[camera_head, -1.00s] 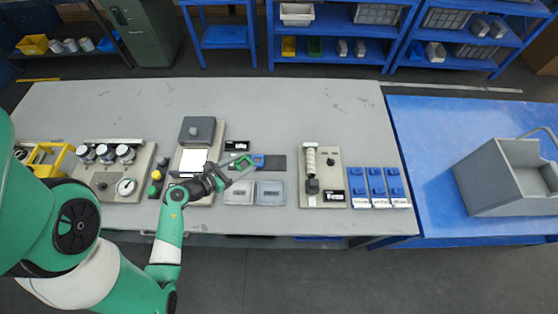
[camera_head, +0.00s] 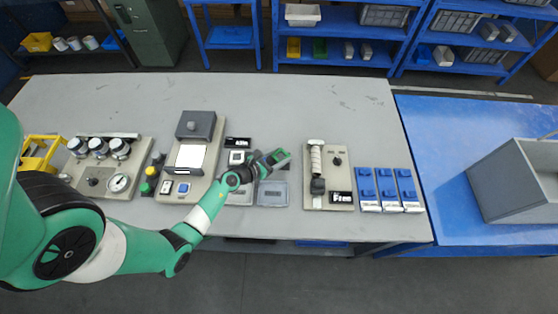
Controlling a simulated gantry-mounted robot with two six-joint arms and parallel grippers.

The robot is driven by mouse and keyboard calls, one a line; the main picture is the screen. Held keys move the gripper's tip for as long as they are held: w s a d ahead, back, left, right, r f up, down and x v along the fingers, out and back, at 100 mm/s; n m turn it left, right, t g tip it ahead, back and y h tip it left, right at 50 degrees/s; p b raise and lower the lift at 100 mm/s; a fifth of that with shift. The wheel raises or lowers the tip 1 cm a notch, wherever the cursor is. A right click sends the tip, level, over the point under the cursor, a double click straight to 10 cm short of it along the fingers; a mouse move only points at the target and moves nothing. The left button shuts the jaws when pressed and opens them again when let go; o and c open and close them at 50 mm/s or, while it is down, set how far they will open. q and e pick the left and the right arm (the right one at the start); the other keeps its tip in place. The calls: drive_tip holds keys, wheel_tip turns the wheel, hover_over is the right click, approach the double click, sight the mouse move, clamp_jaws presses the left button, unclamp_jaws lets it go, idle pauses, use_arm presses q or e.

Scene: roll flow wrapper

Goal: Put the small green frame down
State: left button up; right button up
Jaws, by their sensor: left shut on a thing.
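My left gripper (camera_head: 267,161) is over the middle of the grey table, above the back of two grey shallow trays. It is shut on the small green frame (camera_head: 283,155), which shows only in part at the fingertips. I cannot tell whether the frame touches the surface below it. My right gripper is not in view.
Two grey trays (camera_head: 272,193) lie just in front of the gripper, one partly under my wrist. A device with a white panel (camera_head: 190,157) stands to the left. A roll unit (camera_head: 316,160) and several blue-topped boxes (camera_head: 387,187) stand to the right. The table's back half is clear.

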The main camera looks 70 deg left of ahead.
use_arm(q)
wheel_tip(320, 180, down, 2)
drive_tip(key=shift+s+r, duration=0.1)
drive_tip(key=shift+r, duration=0.1)
drive_tip(key=shift+f, duration=0.2)
drive_tip(key=o, duration=1.3)
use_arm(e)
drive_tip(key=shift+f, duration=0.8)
use_arm(q)
drive_tip(key=shift+s+d+r, duration=0.1)
drive_tip(key=shift+s+r, duration=0.2)
drive_tip(key=shift+r, duration=0.1)
drive_tip(key=p+v, duration=0.2)
drive_tip(key=v, duration=0.9)
drive_tip(key=shift+s+d+p, duration=0.1)
drive_tip(key=shift+s+p, duration=0.05)
drive_tip(key=shift+p, duration=0.2)
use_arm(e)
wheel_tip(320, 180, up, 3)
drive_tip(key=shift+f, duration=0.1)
